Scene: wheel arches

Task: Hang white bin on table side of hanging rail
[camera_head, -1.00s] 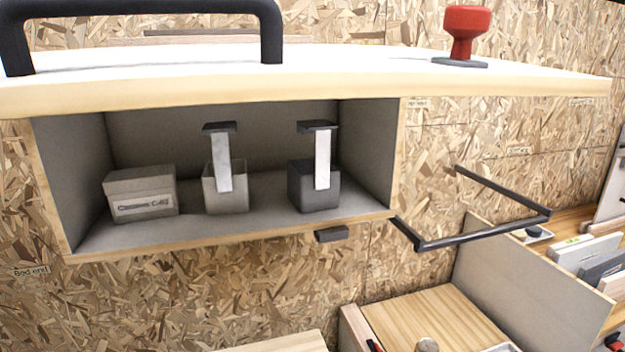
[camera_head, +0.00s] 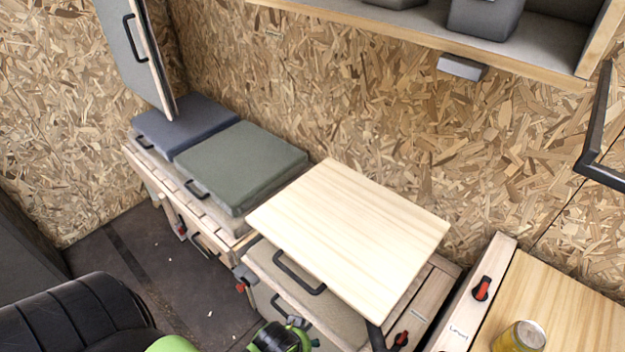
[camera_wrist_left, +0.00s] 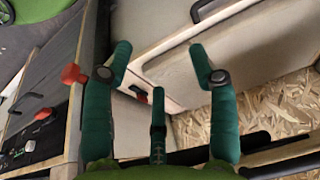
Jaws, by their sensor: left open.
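My left gripper (camera_wrist_left: 160,62) is open and empty in the left wrist view, its green fingers spread apart above cabinet fronts. The light wooden table top (camera_head: 350,235) is in the middle. A dark rail (camera_head: 596,130), which may be the hanging rail, is cut off at the right edge. My right gripper is out of view.
The shelf's wooden edge (camera_head: 420,40) crosses the top, with a small grey block (camera_head: 462,68) under it. A green cushion (camera_head: 240,165) and a blue cushion (camera_head: 185,125) lie left of the table. A yellow can (camera_head: 520,338) stands on the lower-right wooden surface.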

